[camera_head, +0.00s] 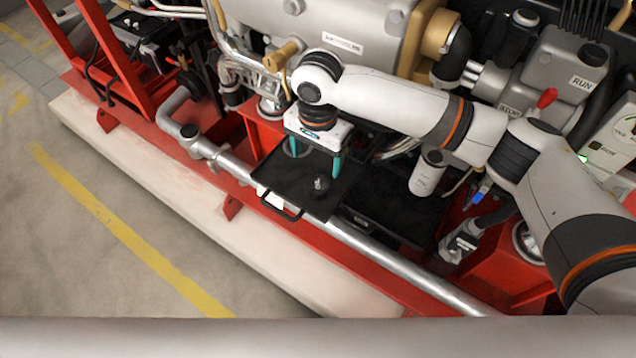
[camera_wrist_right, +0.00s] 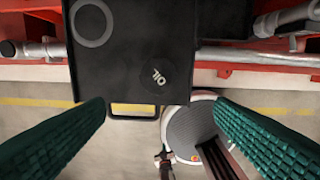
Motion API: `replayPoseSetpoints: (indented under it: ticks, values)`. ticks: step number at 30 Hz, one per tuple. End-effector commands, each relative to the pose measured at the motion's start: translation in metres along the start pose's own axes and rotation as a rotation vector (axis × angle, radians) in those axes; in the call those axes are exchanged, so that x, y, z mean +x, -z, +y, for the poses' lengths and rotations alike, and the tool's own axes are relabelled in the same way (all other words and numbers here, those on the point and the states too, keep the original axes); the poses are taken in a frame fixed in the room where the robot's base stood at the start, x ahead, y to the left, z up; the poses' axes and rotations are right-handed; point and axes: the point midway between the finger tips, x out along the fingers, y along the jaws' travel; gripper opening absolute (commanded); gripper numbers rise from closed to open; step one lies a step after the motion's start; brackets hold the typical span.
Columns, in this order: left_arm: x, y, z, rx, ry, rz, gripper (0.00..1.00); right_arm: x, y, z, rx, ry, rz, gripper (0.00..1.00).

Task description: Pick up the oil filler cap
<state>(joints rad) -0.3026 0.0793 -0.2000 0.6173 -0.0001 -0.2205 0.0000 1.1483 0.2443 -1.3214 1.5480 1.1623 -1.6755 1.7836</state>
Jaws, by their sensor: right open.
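The oil filler cap (camera_head: 319,186) is a small, dark, round cap lying on a black tray (camera_head: 345,172). In the right wrist view the cap (camera_wrist_right: 152,77) shows its face with the letters "OIL". The tray (camera_wrist_right: 125,45) has a handle at its near edge. My right gripper (camera_head: 312,168) is open and empty, pointing down over the tray, with its teal fingers spread. In the right wrist view the cap lies ahead of the gap between the fingers (camera_wrist_right: 160,106), touching neither. My left gripper is not in view.
A grey ring mark or recess (camera_wrist_right: 90,22) shows on the tray. A silver pipe (camera_head: 350,238) runs along the near side of the red frame. The engine block (camera_head: 330,30) stands behind the tray. Open floor (camera_head: 90,230) with yellow lines lies at the left.

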Motion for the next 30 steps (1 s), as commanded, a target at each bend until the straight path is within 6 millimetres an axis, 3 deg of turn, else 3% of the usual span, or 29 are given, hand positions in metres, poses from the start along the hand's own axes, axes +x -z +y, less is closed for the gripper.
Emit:
replayPoseSetpoints:
  ticks: [4,12,20,30]
  values:
    - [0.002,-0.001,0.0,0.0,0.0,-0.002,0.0,0.005,-0.005,-0.002,0.031,0.019,-0.01,0.77]
    - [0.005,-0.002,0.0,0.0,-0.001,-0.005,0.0,0.051,-0.005,-0.002,0.031,0.017,-0.01,0.77]
    - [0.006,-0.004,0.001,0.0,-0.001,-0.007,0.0,0.071,-0.006,-0.001,0.029,0.015,-0.011,0.77]
    - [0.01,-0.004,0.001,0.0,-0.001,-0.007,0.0,0.115,-0.008,0.003,0.028,0.015,-0.01,0.77]
